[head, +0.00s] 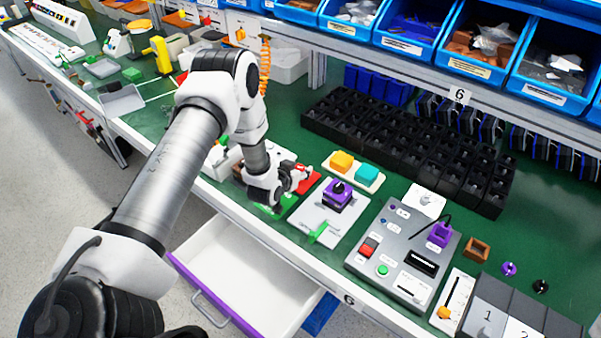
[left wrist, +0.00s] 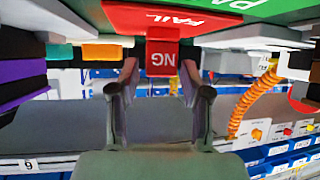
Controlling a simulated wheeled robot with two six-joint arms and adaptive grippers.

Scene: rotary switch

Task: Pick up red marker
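The red marker (left wrist: 162,53), a small red block lettered "NG", stands against a red "FAIL" area (left wrist: 135,17) in the left wrist view, which looks upside down. My left gripper (left wrist: 160,72) is open, with one finger on each side of the marker. Small gaps show between the fingers and the block, and it does not look gripped. In the head view my left gripper (head: 297,178) is low over the bench beside the red area (head: 309,184); the marker cannot be made out clearly there. My right gripper is not in view.
A plate with a purple rotary switch (head: 338,194) and a tray with orange and teal blocks (head: 353,172) lie to the right. A grey control panel (head: 405,255) is further right. Black bins (head: 410,150) stand behind. An open drawer (head: 245,270) juts out below.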

